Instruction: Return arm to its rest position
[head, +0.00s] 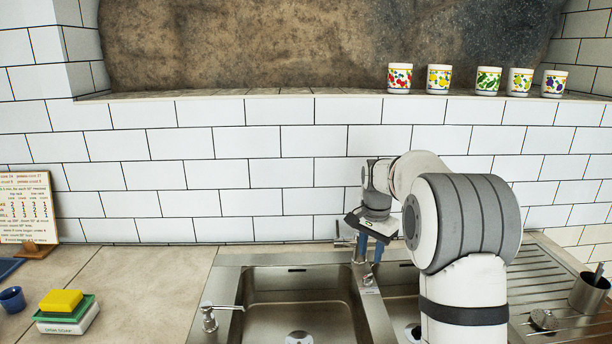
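My arm (465,225) reaches up from the lower right and bends over the double sink. My gripper (370,252) points down above the divider between the two basins, in front of the tiled wall. Its two blue fingers show apart, with nothing visible held between them. The metal tap (360,262) stands right by the fingers in the picture; I cannot tell whether they touch. My arm hides much of the right basin.
Several painted cups (438,79) stand on the ledge above. The left basin (298,300) is empty. A yellow sponge (61,301) lies on a stack at the left; a blue cup (12,299) and recipe board (27,207) are nearby. A metal holder (589,293) stands at the right.

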